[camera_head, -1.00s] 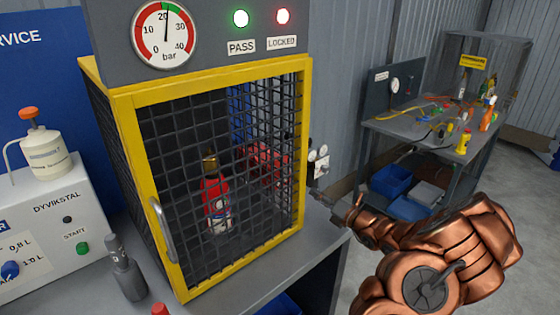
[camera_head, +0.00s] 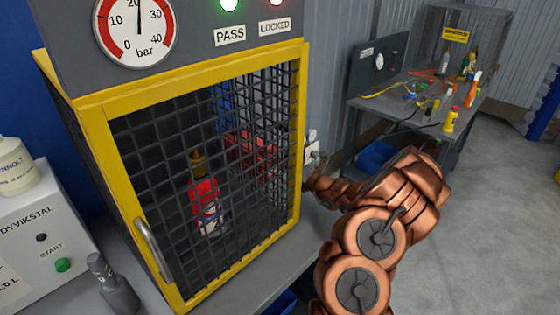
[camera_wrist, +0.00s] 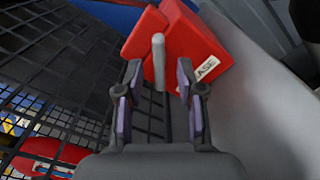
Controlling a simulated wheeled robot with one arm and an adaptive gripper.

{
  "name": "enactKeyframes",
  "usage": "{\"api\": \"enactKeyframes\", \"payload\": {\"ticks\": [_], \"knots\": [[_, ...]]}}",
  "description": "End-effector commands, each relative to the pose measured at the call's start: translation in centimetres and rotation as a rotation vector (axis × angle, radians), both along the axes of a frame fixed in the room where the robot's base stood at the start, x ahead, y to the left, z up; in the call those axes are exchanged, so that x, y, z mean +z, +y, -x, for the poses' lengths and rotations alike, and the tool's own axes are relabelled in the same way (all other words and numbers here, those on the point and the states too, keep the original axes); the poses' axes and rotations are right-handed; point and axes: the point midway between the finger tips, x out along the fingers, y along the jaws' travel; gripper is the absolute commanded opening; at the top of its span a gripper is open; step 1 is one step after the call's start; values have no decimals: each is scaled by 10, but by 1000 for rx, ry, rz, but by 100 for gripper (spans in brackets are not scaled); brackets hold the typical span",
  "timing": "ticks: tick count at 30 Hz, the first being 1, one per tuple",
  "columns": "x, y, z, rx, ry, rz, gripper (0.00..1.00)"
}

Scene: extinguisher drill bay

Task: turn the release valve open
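In the wrist view, a red box (camera_wrist: 165,38) carries a pale label (camera_wrist: 203,72) whose readable letters are "ASE". A grey lever (camera_wrist: 158,50) stands out from it, apparently the release valve's handle. My gripper (camera_wrist: 158,70) is open, with one finger on each side of the lever. A gap shows on both sides, and I see no clear contact. In the head view my gripper (camera_head: 312,182) is small and dark beside the right side of the yellow-framed cage (camera_head: 190,90). The valve cannot be made out clearly there.
A red extinguisher (camera_head: 206,205) stands inside the mesh cage. Above it, a gauge (camera_head: 137,25) reads a little over 20 bar; PASS and LOCKED lamps glow. A cluttered workbench (camera_head: 390,98) stands at the back right. Open floor (camera_head: 490,220) lies to the right.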

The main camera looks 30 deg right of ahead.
Motion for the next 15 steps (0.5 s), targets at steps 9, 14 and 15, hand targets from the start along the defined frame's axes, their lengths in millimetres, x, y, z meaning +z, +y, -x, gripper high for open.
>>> {"api": "enactKeyframes", "payload": {"ticks": [9,14,15], "knots": [[-1,5,-16,2,1,-1,38],[-1,5,-17,1,0,-1,38],[-1,5,-17,1,0,-1,38]]}}
